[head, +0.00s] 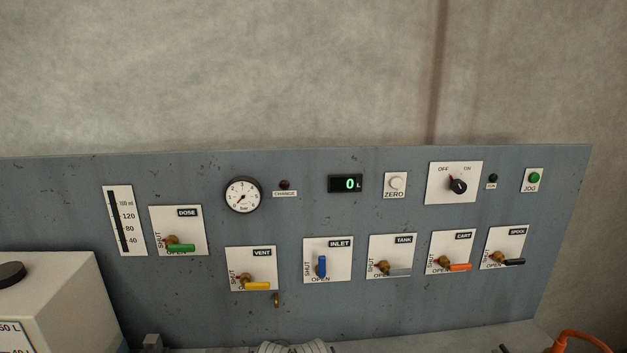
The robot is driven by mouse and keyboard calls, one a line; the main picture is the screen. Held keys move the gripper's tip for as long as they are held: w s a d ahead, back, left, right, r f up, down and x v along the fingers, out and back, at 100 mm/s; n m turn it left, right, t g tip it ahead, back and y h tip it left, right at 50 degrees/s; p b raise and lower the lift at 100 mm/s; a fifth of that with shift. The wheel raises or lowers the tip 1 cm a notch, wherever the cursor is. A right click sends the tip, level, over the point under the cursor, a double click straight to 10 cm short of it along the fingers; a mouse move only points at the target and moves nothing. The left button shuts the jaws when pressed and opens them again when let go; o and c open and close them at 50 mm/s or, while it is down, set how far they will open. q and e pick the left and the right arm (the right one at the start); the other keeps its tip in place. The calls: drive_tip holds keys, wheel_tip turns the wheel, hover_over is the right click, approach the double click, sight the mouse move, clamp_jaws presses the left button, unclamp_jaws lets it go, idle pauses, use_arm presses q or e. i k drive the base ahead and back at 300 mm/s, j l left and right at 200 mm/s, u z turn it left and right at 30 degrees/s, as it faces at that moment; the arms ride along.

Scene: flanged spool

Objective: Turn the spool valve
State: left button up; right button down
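The spool valve (508,261) is at the right end of the grey panel in the head view. It has a brass body and a black lever on a white plate labelled SPOOL. The lever points to the right, roughly level. On the plate, SHUT is written up the left side and OPEN along the bottom. Nothing touches the lever. Neither of my grippers can be made out in this view.
Beside it are the CART valve (460,267), TANK valve (398,270) and INLET valve (321,266). Above are the OFF/ON knob (458,186) and green JOG button (534,177). An orange hose (575,341) is at lower right. A pale tank (60,290) stands at left.

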sight(498, 256)
drive_tip(key=z, duration=1.4)
